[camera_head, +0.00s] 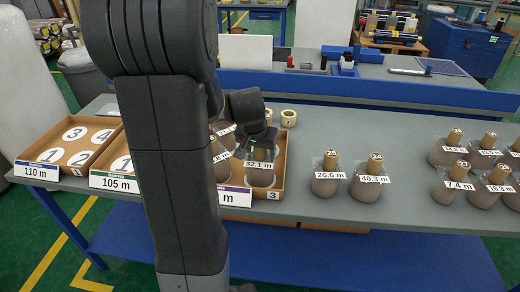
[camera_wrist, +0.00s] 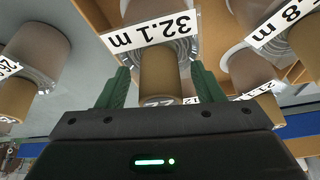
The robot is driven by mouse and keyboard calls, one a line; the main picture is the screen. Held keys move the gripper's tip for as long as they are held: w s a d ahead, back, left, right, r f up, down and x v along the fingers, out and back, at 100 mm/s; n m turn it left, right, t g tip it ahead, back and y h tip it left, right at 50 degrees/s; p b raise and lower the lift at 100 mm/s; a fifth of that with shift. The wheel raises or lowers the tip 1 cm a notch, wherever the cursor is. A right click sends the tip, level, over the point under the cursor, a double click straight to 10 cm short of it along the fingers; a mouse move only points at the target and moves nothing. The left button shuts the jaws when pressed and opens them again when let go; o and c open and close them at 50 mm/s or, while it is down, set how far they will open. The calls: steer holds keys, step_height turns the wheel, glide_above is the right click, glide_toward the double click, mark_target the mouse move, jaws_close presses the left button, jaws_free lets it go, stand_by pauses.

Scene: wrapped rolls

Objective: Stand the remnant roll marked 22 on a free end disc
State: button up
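A brown wrapped roll tagged 32.1 m (camera_head: 262,177) stands upright in a cardboard tray (camera_head: 281,160), by a corner marked 3. In the head view, my gripper (camera_head: 262,138) is over the roll and partly hidden by my arm. White discs numbered 1 to 4 lie empty in the left tray (camera_head: 88,163).
A second tray tagged 105 m (camera_head: 113,182) is partly behind my arm. Other rolls stand beside the held-over one in its tray. Rolls tagged 26.6 m (camera_head: 327,186) and 40.3 m (camera_head: 366,190) stand right of it, with several more farther right. A blue ledge (camera_head: 390,89) runs behind.

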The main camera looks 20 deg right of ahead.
steer(key=v, duration=1.4)
steer(key=shift+p, duration=0.3)
steer(key=shift+f, duration=0.15)
steer(key=x, duration=1.3)
steer(key=shift+w+d+f+b, duration=0.1)
steer(key=shift+f+b, duration=0.2)
steer(key=shift+r, duration=0.2)
steer(key=shift+f, duration=0.15)
